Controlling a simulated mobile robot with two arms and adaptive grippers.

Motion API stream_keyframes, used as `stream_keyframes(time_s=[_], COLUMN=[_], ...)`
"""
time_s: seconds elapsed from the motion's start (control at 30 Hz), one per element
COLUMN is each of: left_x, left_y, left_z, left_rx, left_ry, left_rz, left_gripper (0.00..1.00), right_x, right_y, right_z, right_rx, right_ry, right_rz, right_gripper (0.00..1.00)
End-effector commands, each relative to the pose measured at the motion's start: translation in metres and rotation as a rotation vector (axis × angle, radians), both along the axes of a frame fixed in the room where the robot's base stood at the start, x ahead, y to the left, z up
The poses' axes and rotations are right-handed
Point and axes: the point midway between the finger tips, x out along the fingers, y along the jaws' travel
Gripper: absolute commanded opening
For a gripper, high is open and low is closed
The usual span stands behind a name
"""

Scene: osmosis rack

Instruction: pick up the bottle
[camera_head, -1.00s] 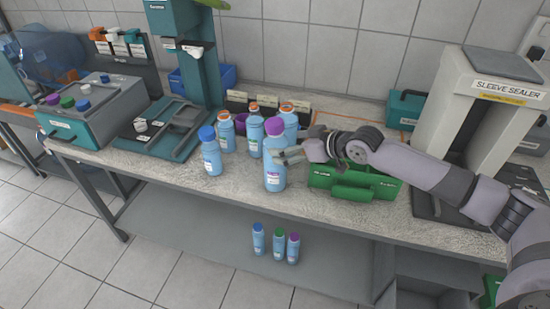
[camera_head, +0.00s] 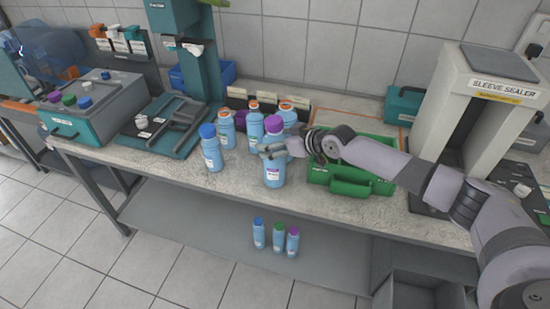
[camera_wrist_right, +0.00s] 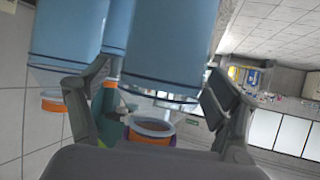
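A blue bottle with a purple cap (camera_head: 273,174) stands upright near the front of the bench, closest to my right gripper. My right gripper (camera_head: 270,151) is at its upper body, reaching in from the right. In the right wrist view the right gripper (camera_wrist_right: 160,100) has its fingers spread wide, with a large blue bottle (camera_wrist_right: 172,45) showing between and beyond them. Whether a finger touches it I cannot tell. A blue-capped bottle (camera_head: 211,150) stands to the left, and orange-capped bottles (camera_head: 255,127) stand behind. My left gripper is not in view.
A green caddy (camera_head: 350,183) sits just right of the bottle, under my right arm. A sleeve sealer (camera_head: 497,100) stands at the right, and a dark teal stand (camera_head: 200,60) at the back left. Several small bottles (camera_head: 278,238) stand on the lower shelf.

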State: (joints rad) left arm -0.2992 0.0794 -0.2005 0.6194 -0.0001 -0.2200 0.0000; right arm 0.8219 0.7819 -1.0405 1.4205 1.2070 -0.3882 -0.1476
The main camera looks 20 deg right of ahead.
Motion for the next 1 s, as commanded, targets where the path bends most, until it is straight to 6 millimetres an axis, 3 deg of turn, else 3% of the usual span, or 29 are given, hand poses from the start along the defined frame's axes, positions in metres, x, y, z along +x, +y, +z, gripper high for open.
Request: stream_keyframes(time_s=[1.0], left_x=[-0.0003], left_y=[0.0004], left_z=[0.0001], left_rx=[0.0], left_ry=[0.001], left_rz=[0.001], left_gripper=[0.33], right_x=[-0.0001], right_y=[-0.0006], right_z=[0.0001], right_rx=[0.0], right_ry=[0.0], right_rz=[-0.001], right_gripper=[0.12])
